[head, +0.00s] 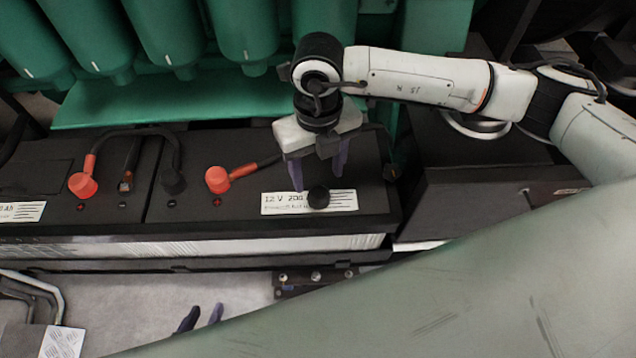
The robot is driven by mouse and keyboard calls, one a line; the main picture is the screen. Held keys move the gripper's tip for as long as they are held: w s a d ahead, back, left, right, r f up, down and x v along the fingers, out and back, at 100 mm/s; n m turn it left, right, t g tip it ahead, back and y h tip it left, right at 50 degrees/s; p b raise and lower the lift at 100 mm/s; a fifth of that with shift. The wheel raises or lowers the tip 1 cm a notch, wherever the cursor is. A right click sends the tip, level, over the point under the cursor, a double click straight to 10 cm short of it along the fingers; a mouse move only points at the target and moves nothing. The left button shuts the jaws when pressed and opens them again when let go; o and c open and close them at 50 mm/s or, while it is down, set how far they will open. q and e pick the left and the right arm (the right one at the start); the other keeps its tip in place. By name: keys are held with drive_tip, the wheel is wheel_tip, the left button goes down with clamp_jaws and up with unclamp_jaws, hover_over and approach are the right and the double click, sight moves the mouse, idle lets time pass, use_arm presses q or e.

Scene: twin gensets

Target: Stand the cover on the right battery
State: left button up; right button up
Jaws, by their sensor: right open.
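The right battery (240,208) is a wide black box with a white label, a red-capped terminal and a black-capped terminal. A small round black cover (318,197) rests on its top, over the label. My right gripper (319,181) points down just above and behind the cover. Its purple fingers are apart, with nothing seen held between them. My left gripper (202,318) shows only its dark purple fingertips at the bottom of the head view, in front of the batteries. They are apart and nothing shows between them; the rest is hidden.
The left battery (45,180) stands beside it with a red cap (83,185) and a bare terminal (125,183). Green engine parts (165,35) rise behind. A black box (500,205) stands to the right. A large pale surface covers the lower right.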

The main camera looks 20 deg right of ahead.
sight(318, 190)
wheel_tip(318, 190, up, 6)
drive_tip(key=shift+f, duration=0.1)
idle(0.5)
